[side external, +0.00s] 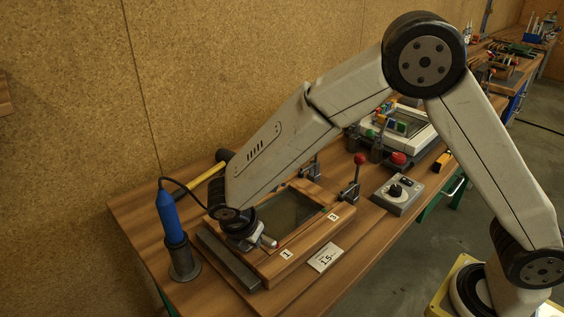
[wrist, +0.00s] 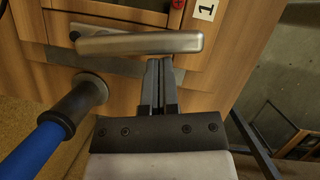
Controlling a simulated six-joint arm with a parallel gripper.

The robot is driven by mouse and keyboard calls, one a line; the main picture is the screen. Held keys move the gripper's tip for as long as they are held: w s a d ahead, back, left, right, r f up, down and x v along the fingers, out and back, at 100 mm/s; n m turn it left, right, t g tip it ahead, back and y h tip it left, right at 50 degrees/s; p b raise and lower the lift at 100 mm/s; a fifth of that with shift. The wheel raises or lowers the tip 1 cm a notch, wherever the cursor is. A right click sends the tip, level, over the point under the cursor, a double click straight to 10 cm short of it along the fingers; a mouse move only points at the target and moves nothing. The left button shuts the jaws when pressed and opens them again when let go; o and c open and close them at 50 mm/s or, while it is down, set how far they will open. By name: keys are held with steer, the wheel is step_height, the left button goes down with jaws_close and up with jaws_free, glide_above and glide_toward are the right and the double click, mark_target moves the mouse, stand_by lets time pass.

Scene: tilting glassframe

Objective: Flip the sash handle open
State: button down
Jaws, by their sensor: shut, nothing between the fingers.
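The silver sash handle (wrist: 140,43) lies crosswise on the wooden frame (wrist: 105,72) in the wrist view, with a dark round end at its left. My gripper (wrist: 160,64) is shut and empty. Its fingertips are close to the near edge of the handle, right of its middle; I cannot tell whether they touch it. In the side view the handle (side external: 267,241) shows at the near left end of the wooden frame (side external: 312,243), beneath my wrist, which hides part of it. The fingertips are hard to make out there.
A blue soldering iron (side external: 167,212) stands in a holder left of the frame; its blue grip also shows in the wrist view (wrist: 38,150). A yellow-handled hammer (side external: 190,180) lies behind. A red-knobbed clamp (side external: 359,162) and a dial box (side external: 398,194) are to the right.

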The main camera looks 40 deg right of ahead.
steer(key=d+n, duration=0.1)
steer(key=n, duration=0.1)
steer(key=d+n+t, duration=0.1)
steer(key=shift+d+n+y, duration=0.25)
steer(key=shift+n+y, duration=0.05)
steer(key=shift+n, duration=0.1)
steer(key=d+n, duration=0.1)
steer(key=d+n+t+y, duration=0.1)
steer(key=n, duration=0.1)
steer(key=shift+w+n, duration=0.3)
steer(key=shift+w, duration=0.05)
steer(key=w+d+n, duration=0.1)
steer(key=n, duration=0.1)
steer(key=w+d+n+t+y, duration=0.1)
steer(key=n, duration=0.1)
steer(key=shift+d+n+y, duration=0.15)
steer(key=shift+n+y, duration=0.15)
steer(key=shift+n, duration=0.1)
steer(key=shift+w+d, duration=0.4)
steer(key=shift+w, duration=0.35)
steer(key=shift+s, duration=0.1)
steer(key=shift+s+r, duration=0.15)
steer(key=shift+s, duration=1.8)
steer(key=v, duration=0.9)
steer(key=shift+s+d+r, duration=0.2)
steer(key=shift+d+r, duration=0.1)
steer(key=shift+d, duration=0.15)
